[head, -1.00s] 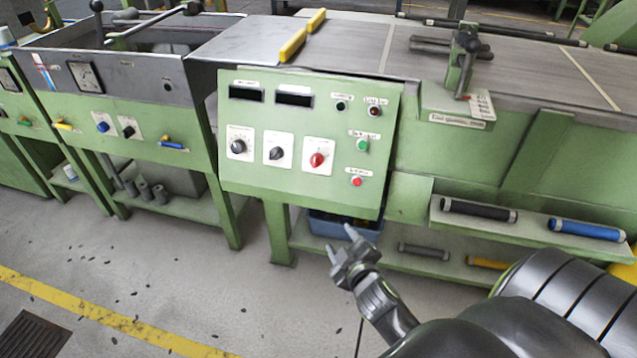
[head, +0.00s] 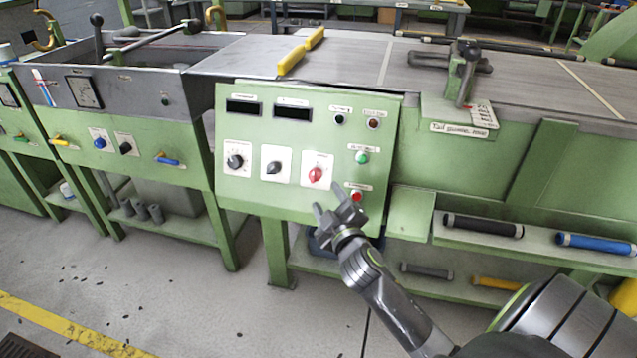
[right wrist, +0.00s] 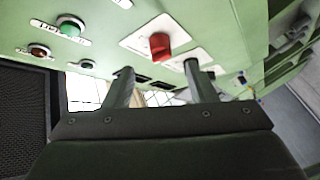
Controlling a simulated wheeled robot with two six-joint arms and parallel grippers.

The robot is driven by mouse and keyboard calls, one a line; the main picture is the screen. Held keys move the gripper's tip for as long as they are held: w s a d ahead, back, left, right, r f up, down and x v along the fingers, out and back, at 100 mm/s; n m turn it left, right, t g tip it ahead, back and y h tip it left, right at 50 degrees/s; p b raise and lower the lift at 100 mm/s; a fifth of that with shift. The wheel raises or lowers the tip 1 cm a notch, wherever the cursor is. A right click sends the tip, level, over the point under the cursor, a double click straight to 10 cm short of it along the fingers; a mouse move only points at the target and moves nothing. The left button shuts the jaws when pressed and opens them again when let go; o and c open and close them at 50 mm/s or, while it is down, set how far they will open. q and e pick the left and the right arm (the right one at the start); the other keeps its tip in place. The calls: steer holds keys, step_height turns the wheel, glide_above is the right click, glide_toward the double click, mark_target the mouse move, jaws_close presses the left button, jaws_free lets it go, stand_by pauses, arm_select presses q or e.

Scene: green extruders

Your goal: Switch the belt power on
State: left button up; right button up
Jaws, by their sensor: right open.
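The green control panel (head: 255,190) faces me. It carries a red rotary knob (head: 316,174) on a white plate, with two black knobs (head: 235,161) (head: 274,167) to its left. I cannot read the labels, so I cannot tell which control is marked belt power. My right gripper (head: 328,198) is open and empty in front of the panel, just below the red knob in the head view. In the right wrist view the red knob (right wrist: 160,46) shows beyond the gap between the two open fingers (right wrist: 158,72), apart from them. My left gripper is not in view.
A green button (head: 362,157), a red button (head: 357,196) and a dark red lamp (head: 374,124) sit right of the knobs. Below are a shelf with rollers (head: 484,226) and a blue bin (head: 320,242). Open floor (head: 200,310) lies at the front left.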

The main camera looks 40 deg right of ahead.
mark_target(317, 179)
steer(key=x, duration=0.7)
steer(key=shift+w+d+b, duration=0.15)
steer(key=shift+w+b, duration=0.2)
steer(key=c, duration=0.9)
